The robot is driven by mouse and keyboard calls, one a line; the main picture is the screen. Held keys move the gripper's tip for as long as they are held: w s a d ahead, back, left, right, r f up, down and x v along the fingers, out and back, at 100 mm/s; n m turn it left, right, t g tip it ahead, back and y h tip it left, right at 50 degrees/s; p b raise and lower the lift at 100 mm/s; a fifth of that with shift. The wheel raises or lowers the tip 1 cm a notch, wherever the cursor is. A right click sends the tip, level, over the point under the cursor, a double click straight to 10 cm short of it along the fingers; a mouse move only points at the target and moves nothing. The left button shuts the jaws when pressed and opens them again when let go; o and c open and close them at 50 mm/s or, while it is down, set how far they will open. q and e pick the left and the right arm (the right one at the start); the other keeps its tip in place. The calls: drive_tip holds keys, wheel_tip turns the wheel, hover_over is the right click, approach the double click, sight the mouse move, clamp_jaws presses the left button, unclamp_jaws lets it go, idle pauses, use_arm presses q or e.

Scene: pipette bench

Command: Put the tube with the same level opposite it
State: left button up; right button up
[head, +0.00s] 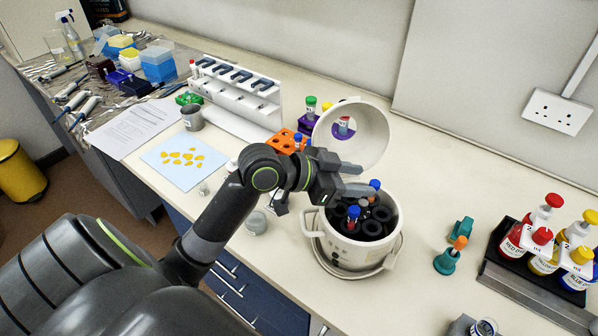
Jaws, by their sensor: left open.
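A white round centrifuge (316,222) stands on the bench with its lid (376,128) swung up. Inside is a dark rotor (372,229) with several round holes. One blue-capped tube (353,212) stands in the near left part of the rotor. Another blue cap (375,184) shows at the far side, right by my fingertips. My left gripper (367,180) is open above the far part of the rotor. I cannot tell whether its fingers touch that cap. The liquid levels in the tubes cannot be made out. My right gripper is not in view.
Behind the centrifuge are an orange rack (282,141) and a purple rack (305,122) with capped tubes. A white pipette stand (232,95) is farther left. Teal holders (447,262) and a tray of dye bottles (510,282) stand right. Bare bench lies between them and the centrifuge.

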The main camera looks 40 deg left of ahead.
use_arm(q)
drive_tip(key=p+v, duration=0.1)
drive_tip(key=v, duration=1.1)
drive_tip(key=shift+s, duration=0.25)
drive_tip(key=shift+a+r, duration=0.1)
idle(0.7)
